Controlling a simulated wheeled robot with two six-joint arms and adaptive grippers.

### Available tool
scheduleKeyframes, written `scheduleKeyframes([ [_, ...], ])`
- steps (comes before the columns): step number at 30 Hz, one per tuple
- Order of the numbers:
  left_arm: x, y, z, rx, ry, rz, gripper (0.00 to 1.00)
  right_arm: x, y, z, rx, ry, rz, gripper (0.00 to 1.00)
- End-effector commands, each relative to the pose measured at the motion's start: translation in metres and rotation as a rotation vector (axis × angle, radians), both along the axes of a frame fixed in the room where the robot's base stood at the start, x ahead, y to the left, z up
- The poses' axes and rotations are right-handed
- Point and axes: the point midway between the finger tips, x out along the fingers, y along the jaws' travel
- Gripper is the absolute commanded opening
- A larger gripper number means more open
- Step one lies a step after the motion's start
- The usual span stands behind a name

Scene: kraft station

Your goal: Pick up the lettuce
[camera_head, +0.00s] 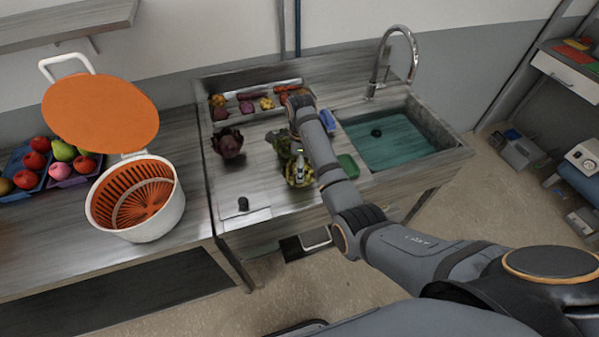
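Leafy heads stand on the metal counter left of the sink. A dark purple-red one (228,144) is at the left. A green one (281,143) is in the middle, partly hidden by my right arm. A yellow-green leafy head (297,179) is closest to the front. Which one is the lettuce is not certain. My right gripper (300,168) points down over the yellow-green head, very close to it. Its fingers are small and partly hidden, so I cannot tell whether they are open or touch the leaves. My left gripper is not in view.
A sink (385,140) with a tall faucet (388,60) is right of the heads. A tray of vegetables (247,105) lies behind. A green item (348,165) lies to the right. A white-and-orange spinner basket (140,205) with a raised orange lid (100,113) stands left.

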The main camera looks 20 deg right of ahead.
Motion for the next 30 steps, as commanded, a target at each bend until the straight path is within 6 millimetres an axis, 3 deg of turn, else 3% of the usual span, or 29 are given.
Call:
scheduleKeyframes([
  [3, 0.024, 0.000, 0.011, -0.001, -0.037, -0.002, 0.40, -0.002, 0.002, -0.008, -0.001, 0.004, 0.000, 1.00],
  [6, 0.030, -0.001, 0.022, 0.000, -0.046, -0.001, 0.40, -0.004, 0.005, -0.024, 0.000, 0.005, 0.001, 1.00],
  [11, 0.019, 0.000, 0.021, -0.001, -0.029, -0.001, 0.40, -0.003, 0.005, -0.048, 0.000, 0.002, 0.001, 1.00],
  [18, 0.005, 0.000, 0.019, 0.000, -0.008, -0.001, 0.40, -0.003, 0.005, -0.052, 0.000, -0.001, 0.001, 1.00],
  [30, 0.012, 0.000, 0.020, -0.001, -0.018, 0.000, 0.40, -0.003, 0.005, -0.051, 0.000, -0.001, 0.001, 0.51],
])
